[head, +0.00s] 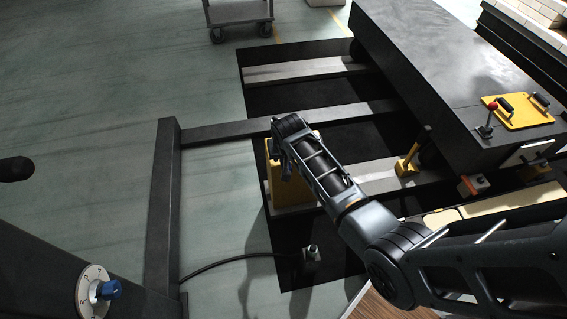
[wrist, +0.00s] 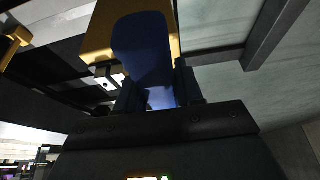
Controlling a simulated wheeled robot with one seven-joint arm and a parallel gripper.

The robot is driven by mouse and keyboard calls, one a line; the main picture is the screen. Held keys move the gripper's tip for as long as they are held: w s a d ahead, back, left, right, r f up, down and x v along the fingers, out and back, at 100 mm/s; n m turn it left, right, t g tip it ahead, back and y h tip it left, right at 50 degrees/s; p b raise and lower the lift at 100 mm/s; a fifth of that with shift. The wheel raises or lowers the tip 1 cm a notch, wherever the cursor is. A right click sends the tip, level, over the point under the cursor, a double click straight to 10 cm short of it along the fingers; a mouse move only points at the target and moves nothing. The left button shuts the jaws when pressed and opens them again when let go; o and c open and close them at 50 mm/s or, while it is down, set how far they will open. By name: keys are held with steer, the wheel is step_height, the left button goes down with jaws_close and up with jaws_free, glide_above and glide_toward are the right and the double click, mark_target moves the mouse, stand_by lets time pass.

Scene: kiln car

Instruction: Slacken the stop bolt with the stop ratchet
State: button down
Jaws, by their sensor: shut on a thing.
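In the head view my gripper (head: 283,160) is at the upper end of a yellow block (head: 288,190) on the pale rail in the pit. In the wrist view my gripper (wrist: 155,95) is shut on a broad blue piece with a rounded end, which looks like the handle of the stop ratchet (wrist: 142,45). The yellow block (wrist: 97,40) shows right behind it. The ratchet's head and the stop bolt are not visible; I cannot tell whether they are engaged. In the head view my gripper and arm hide the ratchet.
A dark kiln car (head: 425,60) stands at the right, with a yellow plate (head: 518,112) on top. A small yellow chock (head: 407,160) sits on the rail by it. A dark frame bar (head: 163,200) borders the pit at left. A cable (head: 225,260) crosses the floor. Open floor lies left.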

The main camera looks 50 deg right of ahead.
steer(key=shift+w+d+f+b, duration=0.2)
steer(key=shift+d+f+b, duration=0.15)
steer(key=shift+f, duration=0.3)
step_height(320, 180, down, 5)
steer(key=b, duration=0.4)
steer(key=shift+r, duration=0.15)
steer(key=shift+s+a+f+b, duration=0.2)
steer(key=shift+f+b, duration=0.25)
steer(key=shift+f, duration=0.15)
steer(key=shift+p, duration=0.3)
